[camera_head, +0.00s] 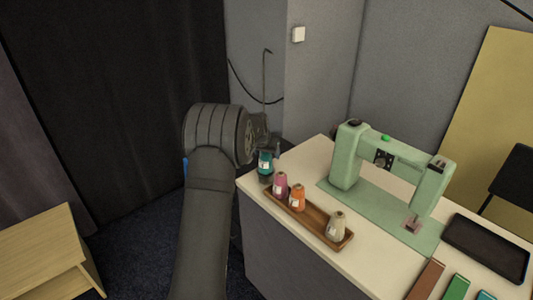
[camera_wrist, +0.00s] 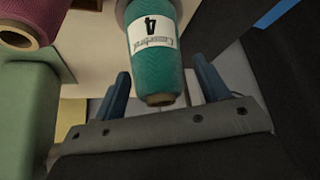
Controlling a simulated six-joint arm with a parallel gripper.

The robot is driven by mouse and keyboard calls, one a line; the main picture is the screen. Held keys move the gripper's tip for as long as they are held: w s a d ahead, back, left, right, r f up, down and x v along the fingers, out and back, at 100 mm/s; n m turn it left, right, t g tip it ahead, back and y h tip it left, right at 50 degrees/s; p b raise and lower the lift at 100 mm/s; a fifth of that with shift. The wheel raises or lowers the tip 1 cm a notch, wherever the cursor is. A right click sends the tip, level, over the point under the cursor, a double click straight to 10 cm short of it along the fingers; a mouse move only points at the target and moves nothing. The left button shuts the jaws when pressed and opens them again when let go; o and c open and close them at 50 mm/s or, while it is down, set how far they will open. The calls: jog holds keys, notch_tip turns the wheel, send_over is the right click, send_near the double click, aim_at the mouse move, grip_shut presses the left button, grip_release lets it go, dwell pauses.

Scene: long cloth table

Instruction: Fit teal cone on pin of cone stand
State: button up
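The teal cone (camera_head: 265,163) stands upright near the table's far left corner, just beyond the end of the tray. In the wrist view the teal cone (camera_wrist: 157,50), with a white label marked 4, has its narrow brown tip towards my palm. My gripper (camera_head: 266,143) is just above it. In the wrist view my gripper's blue fingers (camera_wrist: 161,72) are on either side of the narrow end, with small gaps showing. A thin hooked rod (camera_head: 265,80), apparently the cone stand's, rises behind my gripper. A grey rounded part shows at the cone's wide end. The pin is hidden.
A brown tray (camera_head: 318,228) holds a pink cone (camera_head: 281,184), an orange cone (camera_head: 297,198) and a beige cone (camera_head: 336,226). A green sewing machine (camera_head: 348,160) stands to the right. A dark tray (camera_head: 485,246) lies farther right.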

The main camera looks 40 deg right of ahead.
jog(key=shift+r, duration=0.1)
jog(key=v, duration=1.7)
jog(key=x, duration=1.7)
jog(key=shift+a+r, duration=0.1)
